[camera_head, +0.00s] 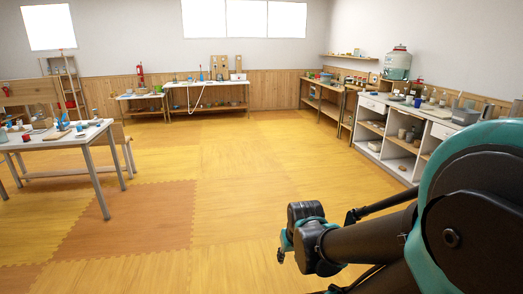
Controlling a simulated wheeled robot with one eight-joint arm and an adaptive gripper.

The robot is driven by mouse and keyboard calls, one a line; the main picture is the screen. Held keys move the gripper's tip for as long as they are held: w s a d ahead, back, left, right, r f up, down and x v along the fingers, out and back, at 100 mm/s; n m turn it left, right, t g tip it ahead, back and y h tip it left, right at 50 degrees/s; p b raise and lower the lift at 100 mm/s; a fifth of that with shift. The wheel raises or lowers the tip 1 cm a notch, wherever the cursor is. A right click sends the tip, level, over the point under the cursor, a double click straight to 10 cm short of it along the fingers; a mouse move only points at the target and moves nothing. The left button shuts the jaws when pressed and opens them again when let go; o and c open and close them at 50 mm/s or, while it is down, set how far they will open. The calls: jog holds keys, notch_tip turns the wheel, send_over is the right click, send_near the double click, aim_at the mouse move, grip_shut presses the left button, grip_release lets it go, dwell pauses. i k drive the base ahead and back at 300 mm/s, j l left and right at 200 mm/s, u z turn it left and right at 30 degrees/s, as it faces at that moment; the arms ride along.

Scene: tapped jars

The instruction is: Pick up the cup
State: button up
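I cannot tell which object is the cup, as the tableware is small and far off. A white table (85,141) at the left holds several small items, among them a blue cup-like object (3,136) at the picture's left edge. My gripper (283,250) is at the lower middle, at the end of my dark and teal arm. It hangs over open floor, well apart from the tables and touching nothing that I can see. Its fingers are small and partly hidden, so their opening is unclear.
A white shelf counter (399,160) at the right carries bottles and a grey bin (465,113). A large tapped jar (397,65) stands behind it. A workbench (211,84) stands at the back wall. The floor (220,180) between is clear.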

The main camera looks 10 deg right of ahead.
aim_at(410, 100)
jog(key=i, duration=1.9)
jog(key=i+l+z, duration=0.1)
jog(key=i+z, duration=0.25)
jog(key=i, duration=0.3)
jog(key=i+j+z, duration=0.1)
jog(key=i+z, duration=0.3)
jog(key=i, duration=0.2)
jog(key=i+j+z, duration=0.35)
jog(key=i, duration=0.3)
jog(key=i+l+z, duration=0.2)
jog(key=i, duration=1)
jog(key=i+j+z, duration=0.25)
jog(key=i, duration=0.95)
